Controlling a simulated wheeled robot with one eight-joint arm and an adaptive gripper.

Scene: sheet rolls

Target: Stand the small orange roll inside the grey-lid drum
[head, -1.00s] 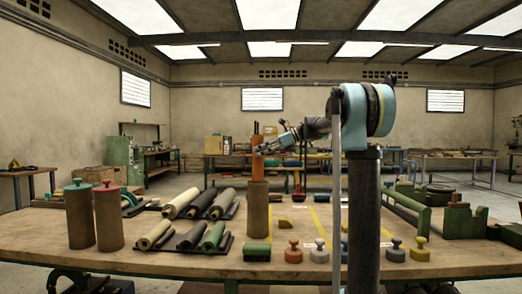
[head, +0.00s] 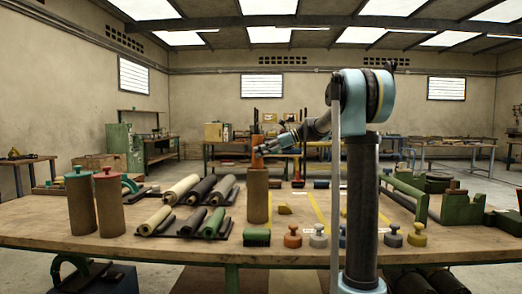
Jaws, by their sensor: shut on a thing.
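My gripper (head: 262,150) is shut on the small orange roll (head: 257,157), which stands upright. The roll's lower part is hidden inside an open brown drum (head: 257,197) in the middle of the table, and its upper part sticks out above the rim. The drum is upright and has no lid on it. A grey knobbed lid (head: 318,238) lies on the table to the drum's right, and a darker grey one (head: 394,237) lies further right. I cannot tell which belongs to this drum.
Two brown drums with a teal lid (head: 79,173) and a red lid (head: 107,174) stand at the left. Several sheet rolls (head: 200,190) lie on racks between them and the middle drum.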

